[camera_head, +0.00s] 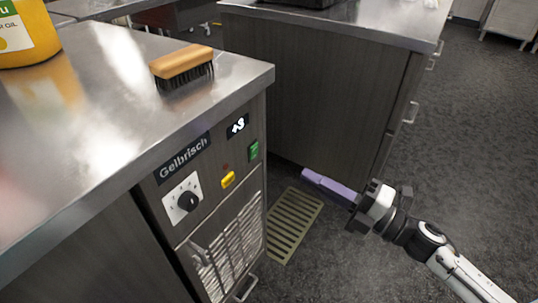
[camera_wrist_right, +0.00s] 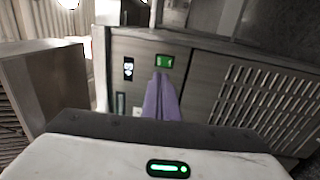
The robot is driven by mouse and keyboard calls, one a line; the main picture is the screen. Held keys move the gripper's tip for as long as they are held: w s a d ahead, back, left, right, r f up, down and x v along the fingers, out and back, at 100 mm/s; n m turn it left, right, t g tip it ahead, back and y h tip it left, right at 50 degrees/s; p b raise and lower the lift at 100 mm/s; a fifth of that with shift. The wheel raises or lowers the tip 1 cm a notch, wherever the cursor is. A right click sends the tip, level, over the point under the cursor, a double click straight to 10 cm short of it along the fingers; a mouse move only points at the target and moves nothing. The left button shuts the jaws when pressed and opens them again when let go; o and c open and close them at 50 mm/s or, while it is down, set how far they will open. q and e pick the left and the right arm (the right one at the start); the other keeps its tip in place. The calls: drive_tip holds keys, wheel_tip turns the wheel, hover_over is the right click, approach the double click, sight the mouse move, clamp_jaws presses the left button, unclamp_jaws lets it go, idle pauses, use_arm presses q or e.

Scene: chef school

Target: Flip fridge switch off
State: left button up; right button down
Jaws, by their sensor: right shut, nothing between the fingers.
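My right gripper (camera_head: 305,176), with purple fingers, is shut and empty. In the head view it is to the right of the panel, apart from it. In the right wrist view its fingertips (camera_wrist_right: 163,77) point toward the green switch, just below it. My left gripper is not in view.
A steel countertop (camera_head: 100,130) tops the fridge, with a wooden brush (camera_head: 183,66) and a yellow oil container (camera_head: 28,35) on it. A second cabinet (camera_head: 310,90) stands behind. A floor grate (camera_head: 294,222) lies below my gripper. Open floor (camera_head: 470,150) is at the right.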

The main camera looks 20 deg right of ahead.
approach(256, 148)
drive_tip(key=x, duration=0.5)
drive_tip(key=shift+r, duration=0.1)
drive_tip(key=shift+w+a, duration=0.5)
drive_tip(key=shift+w, duration=0.05)
